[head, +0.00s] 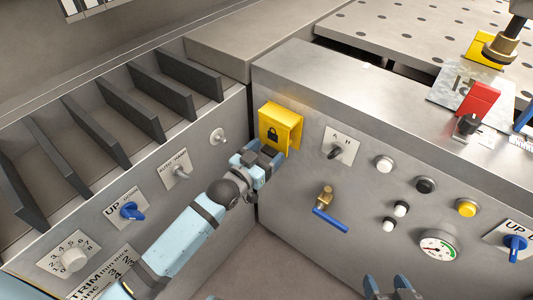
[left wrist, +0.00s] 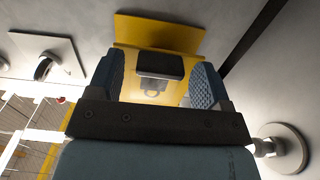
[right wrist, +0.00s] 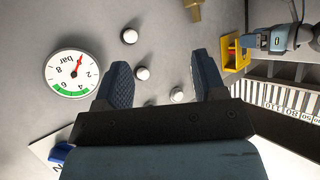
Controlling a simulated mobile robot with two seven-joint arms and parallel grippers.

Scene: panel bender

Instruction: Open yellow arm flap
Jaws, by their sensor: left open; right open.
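The yellow flap (head: 279,127) with a black padlock symbol is on the grey machine front, near the inner corner. It looks closed over what lies behind it; its inside is hidden. My left gripper (head: 262,155) is at its lower edge, open. In the left wrist view the flap (left wrist: 160,33) shows ahead of and between the spread fingers (left wrist: 158,85); I cannot tell whether they touch it. My right gripper (head: 391,290) is open and empty at the bottom of the head view. The right wrist view shows its spread fingers (right wrist: 160,82) before the panel.
A rotary switch (head: 335,152) is right of the flap, and a brass valve with a blue handle (head: 330,220) is below. Several buttons and a pressure gauge (head: 439,245) are further right. A round knob (head: 218,136) is on the left panel, close to my left arm.

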